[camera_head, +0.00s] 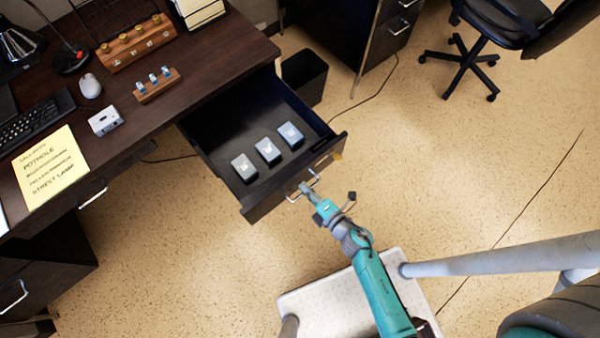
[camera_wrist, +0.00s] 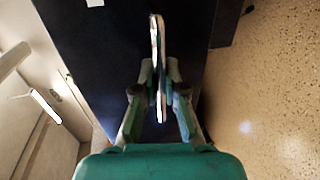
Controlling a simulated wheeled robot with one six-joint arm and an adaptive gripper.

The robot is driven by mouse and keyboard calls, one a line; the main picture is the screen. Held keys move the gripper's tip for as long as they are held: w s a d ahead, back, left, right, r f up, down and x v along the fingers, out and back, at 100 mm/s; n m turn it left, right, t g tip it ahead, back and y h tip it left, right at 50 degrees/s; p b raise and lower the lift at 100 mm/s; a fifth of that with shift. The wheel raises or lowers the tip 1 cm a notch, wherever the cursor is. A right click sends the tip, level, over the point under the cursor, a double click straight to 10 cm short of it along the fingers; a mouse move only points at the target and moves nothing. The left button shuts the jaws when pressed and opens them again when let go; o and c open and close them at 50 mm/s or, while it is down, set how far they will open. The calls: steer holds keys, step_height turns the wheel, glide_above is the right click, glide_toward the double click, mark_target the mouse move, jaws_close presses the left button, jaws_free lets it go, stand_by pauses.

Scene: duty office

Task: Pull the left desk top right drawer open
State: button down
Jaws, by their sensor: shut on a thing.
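The top right drawer (camera_head: 215,148) of the left desk (camera_head: 185,75) stands pulled well out in the head view. Its dark front (camera_head: 272,196) faces my arm, and the inside is open to view. Three small box-like items (camera_head: 267,150) lie in a row inside it, two grey and one bluer. My gripper (camera_head: 304,188) is at the silver bar handle (camera_head: 314,178) on the drawer front. In the wrist view, my gripper's fingers (camera_wrist: 160,85) are shut on the handle (camera_wrist: 158,50), with the dark drawer front (camera_wrist: 105,50) behind it.
A black bin (camera_head: 305,76) stands on the floor behind the drawer. A yellow note (camera_head: 50,168), a mouse (camera_head: 90,86) and a keyboard (camera_head: 35,120) lie on the desk. An office chair (camera_head: 490,40) is at the upper right. The floor right of the drawer is mostly clear.

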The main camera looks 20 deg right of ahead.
steer(key=shift+s, duration=0.25)
steer(key=c, duration=1.2)
jaws_free()
steer(key=shift+d, duration=0.1)
steer(key=shift+v, duration=3.7)
steer(key=shift+f, duration=0.1)
